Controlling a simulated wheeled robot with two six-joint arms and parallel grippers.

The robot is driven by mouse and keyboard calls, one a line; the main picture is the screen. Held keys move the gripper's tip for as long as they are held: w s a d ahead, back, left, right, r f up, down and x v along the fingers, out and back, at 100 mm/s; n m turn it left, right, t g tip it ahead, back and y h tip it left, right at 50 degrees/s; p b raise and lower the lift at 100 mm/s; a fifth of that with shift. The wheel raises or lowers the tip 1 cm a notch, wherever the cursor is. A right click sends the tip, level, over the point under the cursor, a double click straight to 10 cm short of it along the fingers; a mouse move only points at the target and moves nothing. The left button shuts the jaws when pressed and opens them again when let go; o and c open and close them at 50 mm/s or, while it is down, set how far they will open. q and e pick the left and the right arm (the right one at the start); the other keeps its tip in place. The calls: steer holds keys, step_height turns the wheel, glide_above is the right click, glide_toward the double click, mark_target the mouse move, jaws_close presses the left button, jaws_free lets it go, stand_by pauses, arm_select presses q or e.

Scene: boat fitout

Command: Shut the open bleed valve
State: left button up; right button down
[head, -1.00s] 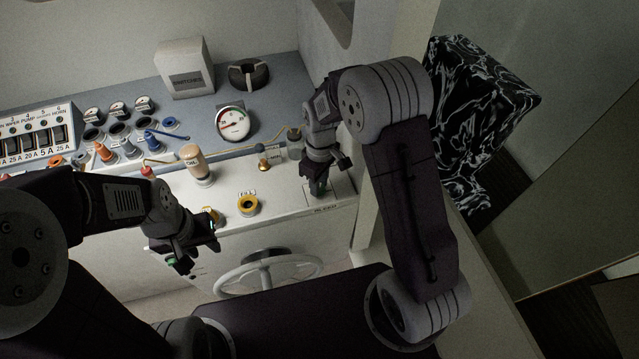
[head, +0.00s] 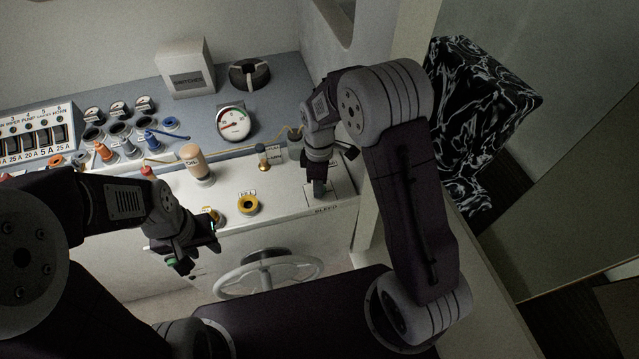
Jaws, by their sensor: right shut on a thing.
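The bleed valve's pale plate (head: 338,197), with a BLEED label along its front edge, is at the right end of the white counter. My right gripper (head: 320,190) points down over this plate and is shut on the bleed valve. The fingers and wrist hide the valve's handle, so its angle cannot be told. My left gripper (head: 184,256) hangs in front of the counter's front edge, left of the handwheel, away from the valve. Its fingers are too dark to tell whether they are open.
A handwheel (head: 268,273) is below. A wall borders the right.

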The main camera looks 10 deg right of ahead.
stand_by(0.3)
steer(key=c, duration=1.1)
jaws_free()
steer(key=shift+c, duration=0.2)
steer(key=shift+a, duration=0.15)
steer(key=shift+w+r, duration=0.1)
steer(key=shift+r, duration=0.05)
step_height(320, 180, up, 9)
steer(key=b, duration=0.2)
steer(key=shift+w, duration=0.15)
